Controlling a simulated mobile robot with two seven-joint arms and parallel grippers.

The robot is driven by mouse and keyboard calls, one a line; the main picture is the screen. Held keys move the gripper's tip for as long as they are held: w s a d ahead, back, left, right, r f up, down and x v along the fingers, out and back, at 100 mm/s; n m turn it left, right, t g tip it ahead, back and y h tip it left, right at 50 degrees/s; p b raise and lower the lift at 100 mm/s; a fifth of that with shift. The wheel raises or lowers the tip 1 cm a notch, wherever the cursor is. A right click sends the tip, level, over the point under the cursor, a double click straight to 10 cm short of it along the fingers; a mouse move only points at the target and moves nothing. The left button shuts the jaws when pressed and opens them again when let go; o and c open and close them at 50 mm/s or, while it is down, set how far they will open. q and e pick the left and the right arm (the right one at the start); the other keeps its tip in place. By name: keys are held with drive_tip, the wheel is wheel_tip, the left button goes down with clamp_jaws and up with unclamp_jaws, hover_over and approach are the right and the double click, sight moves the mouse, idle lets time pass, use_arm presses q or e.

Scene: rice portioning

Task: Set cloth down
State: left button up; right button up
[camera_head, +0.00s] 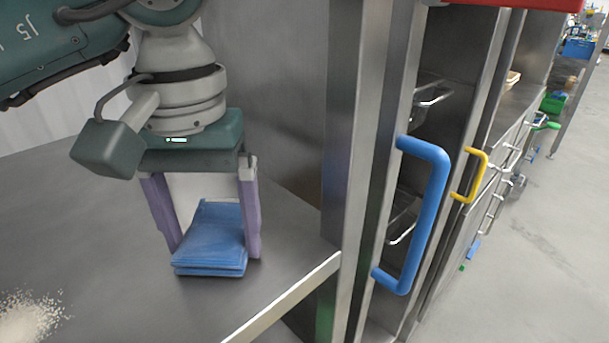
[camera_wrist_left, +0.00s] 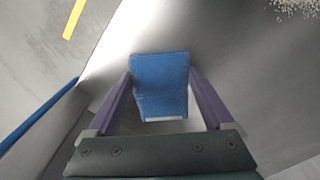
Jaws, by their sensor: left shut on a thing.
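A folded blue cloth (camera_head: 213,240) is between the purple fingers of my left gripper (camera_head: 214,250), low at the steel counter (camera_head: 285,262) near its right edge. The gripper points down and is shut on the cloth. I cannot tell for certain whether the cloth's underside touches the counter. In the left wrist view the cloth (camera_wrist_left: 160,84) also shows between the two fingers (camera_wrist_left: 160,95). My right gripper is not in view.
Spilled rice (camera_head: 30,318) lies on the counter at the lower left. A steel cabinet with a blue handle (camera_head: 430,215) and a yellow handle (camera_head: 476,176) stands to the right.

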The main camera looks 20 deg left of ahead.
sight(214, 238)
use_arm(q)
drive_tip(key=shift+f, duration=0.2)
drive_tip(key=o, duration=1.1)
drive_tip(key=shift+r, duration=0.1)
drive_tip(key=shift+c, duration=0.2)
wheel_tip(214, 238, up, 12)
drive_tip(key=shift+r+p, duration=0.15)
drive_tip(key=shift+p, duration=0.15)
